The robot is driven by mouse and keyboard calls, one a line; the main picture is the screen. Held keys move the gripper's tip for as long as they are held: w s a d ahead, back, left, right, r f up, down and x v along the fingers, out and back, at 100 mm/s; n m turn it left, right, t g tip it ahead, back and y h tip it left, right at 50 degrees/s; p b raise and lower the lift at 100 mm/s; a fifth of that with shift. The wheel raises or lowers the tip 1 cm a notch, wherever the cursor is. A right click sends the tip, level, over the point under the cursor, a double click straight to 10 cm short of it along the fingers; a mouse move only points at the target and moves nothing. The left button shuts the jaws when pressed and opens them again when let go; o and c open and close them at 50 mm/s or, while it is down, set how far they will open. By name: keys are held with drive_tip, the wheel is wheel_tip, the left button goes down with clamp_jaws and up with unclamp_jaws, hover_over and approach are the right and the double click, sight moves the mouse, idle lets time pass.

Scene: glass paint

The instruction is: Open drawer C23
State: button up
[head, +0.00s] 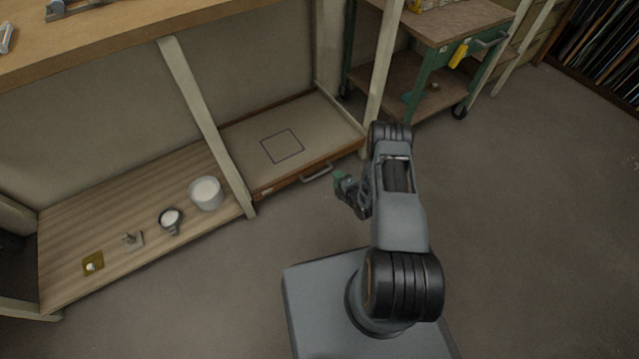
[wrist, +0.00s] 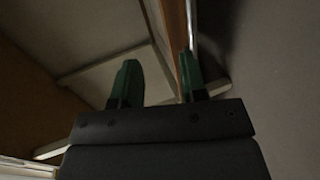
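A low drawer with a wooden front (head: 290,181) sits under the grey-topped shelf section at the middle of the bench. Its front looks flush with the shelf edge, so it appears closed. A small pale label shows at its left end, too small to read, so I cannot confirm C23. A grey bar handle (head: 317,172) is on the front, right of centre. My gripper (head: 341,185) is just right of and in front of the handle, apart from it in the head view. In the wrist view my gripper (wrist: 157,68) has its green fingers spread, with nothing seen held.
On the wooden shelf to the left stand a white pot (head: 206,194), a small dark cup (head: 170,219) and small pieces. A slanted post (head: 205,105) borders the drawer's left. A green trolley (head: 425,70) stands behind right. The floor before the drawer is clear.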

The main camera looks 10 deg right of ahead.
drive_tip(key=b, duration=0.2)
approach(319, 174)
drive_tip(key=shift+n+t+y, duration=0.3)
drive_tip(key=shift+n+t, duration=0.1)
drive_tip(key=shift+d+f+b+x, duration=0.1)
drive_tip(key=shift+f+b+x, duration=0.15)
drive_tip(key=shift+b+x, duration=1.05)
drive_tip(key=shift+d+f+b+x, duration=0.1)
drive_tip(key=shift+f+b+x, duration=0.25)
drive_tip(key=shift+x, duration=1.8)
drive_tip(key=shift+d+f+b+x, duration=0.1)
drive_tip(key=shift+b+x, duration=0.85)
drive_tip(key=shift+x, duration=0.75)
clamp_jaws()
drive_tip(key=shift+s, duration=0.1)
